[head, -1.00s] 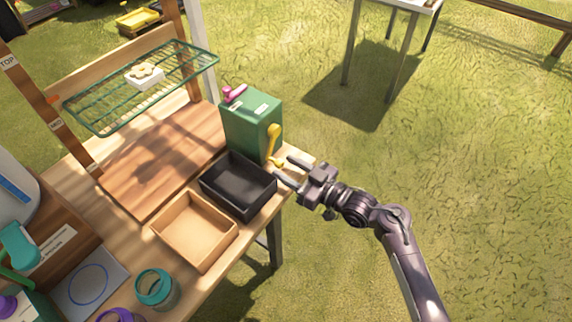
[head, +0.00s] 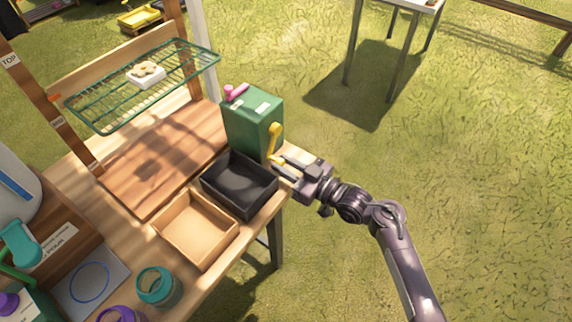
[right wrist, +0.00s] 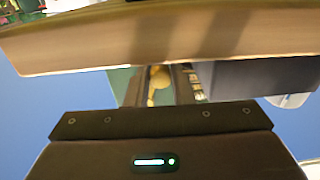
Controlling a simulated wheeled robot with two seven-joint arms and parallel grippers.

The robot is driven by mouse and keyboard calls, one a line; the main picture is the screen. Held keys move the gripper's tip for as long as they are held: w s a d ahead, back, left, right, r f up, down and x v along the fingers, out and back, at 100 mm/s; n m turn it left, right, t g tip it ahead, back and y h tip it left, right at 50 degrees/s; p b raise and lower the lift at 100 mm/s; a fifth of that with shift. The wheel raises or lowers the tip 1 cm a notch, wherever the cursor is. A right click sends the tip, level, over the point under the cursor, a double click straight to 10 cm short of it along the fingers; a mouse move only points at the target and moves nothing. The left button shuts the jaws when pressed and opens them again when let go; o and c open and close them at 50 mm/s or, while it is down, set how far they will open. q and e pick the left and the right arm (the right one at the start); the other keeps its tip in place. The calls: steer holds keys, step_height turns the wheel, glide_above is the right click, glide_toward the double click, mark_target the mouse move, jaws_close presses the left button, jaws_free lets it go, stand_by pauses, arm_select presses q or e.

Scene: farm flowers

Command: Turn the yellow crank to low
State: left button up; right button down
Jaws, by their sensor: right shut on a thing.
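The yellow crank (head: 274,139) is on the side of the green box (head: 252,118) at the table's far right corner. Its arm hangs down, with the handle end low. My right gripper (head: 279,165) comes in from the right and is shut on the crank's lower end. In the right wrist view the yellow crank (right wrist: 158,80) shows between the two fingers (right wrist: 158,88), with the table edge across the picture. The crank's grip is partly hidden by the fingers. My left gripper is not in view.
A black tray (head: 212,187) stands just left of my right gripper, with a wooden tray (head: 163,227) nearer. A pink handle (head: 235,92) is on top of the green box. A green wire shelf (head: 105,121) is behind. Open grass lies to the right.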

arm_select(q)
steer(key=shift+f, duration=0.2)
arm_select(e)
steer(key=shift+d+f, duration=0.1)
steer(key=shift+f, duration=0.05)
